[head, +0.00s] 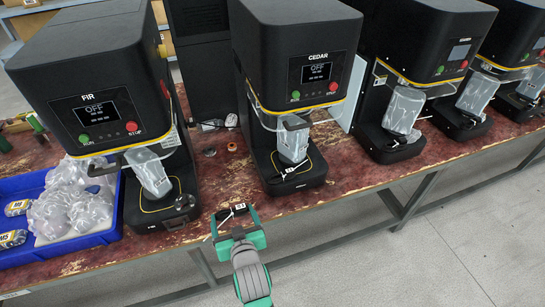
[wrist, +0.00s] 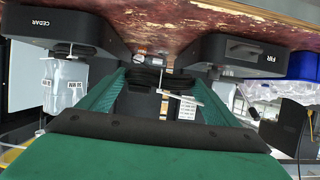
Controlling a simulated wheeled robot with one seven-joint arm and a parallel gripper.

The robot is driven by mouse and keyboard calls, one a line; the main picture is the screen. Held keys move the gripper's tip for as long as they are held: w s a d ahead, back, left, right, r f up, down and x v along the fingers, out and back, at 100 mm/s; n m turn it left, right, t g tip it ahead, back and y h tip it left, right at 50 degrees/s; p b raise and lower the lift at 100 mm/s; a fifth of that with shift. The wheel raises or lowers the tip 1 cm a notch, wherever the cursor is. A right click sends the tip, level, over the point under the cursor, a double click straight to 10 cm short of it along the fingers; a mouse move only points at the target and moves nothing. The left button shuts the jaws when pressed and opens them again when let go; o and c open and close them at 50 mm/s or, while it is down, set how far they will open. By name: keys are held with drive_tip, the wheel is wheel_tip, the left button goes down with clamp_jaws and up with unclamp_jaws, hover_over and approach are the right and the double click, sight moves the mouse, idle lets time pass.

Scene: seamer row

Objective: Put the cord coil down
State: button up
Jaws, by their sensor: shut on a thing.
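My gripper (head: 238,231) is shut on the cord coil, near the table's front edge between the FIR and CEDAR machines. The coil shows as a small dark bundle with a white tag, just beyond the fingers in the head view. In the wrist view the black cord coil (wrist: 148,78) sits between the green fingers of my gripper (wrist: 152,88), with a white tag (wrist: 180,97) hanging from it. I cannot tell whether the coil touches the worn red tabletop (head: 222,166).
The FIR machine (head: 88,105) stands left of my gripper and the CEDAR machine (head: 298,60) stands beyond it to the right. Both displays read OFF. A blue tray (head: 105,228) of clear bags is at far left. Bare tabletop lies between the two machines, with small loose parts further back.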

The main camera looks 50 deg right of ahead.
drive_tip(key=s+d+x, duration=0.1)
drive_tip(key=x, duration=0.9)
hover_over(235, 201)
drive_tip(key=s+a, duration=0.2)
drive_tip(key=f, duration=0.5)
drive_tip(key=shift+s+d, duration=0.15)
drive_tip(key=shift+d, duration=0.1)
drive_tip(key=shift+w+d+f, duration=0.2)
drive_tip(key=shift+w+f, duration=0.05)
drive_tip(key=shift+f, duration=1.6)
drive_tip(key=shift+f, duration=0.1)
drive_tip(key=o, duration=1.1)
drive_tip(key=shift+f, duration=0.1)
drive_tip(key=v, duration=1.2)
drive_tip(key=shift+a, duration=0.1)
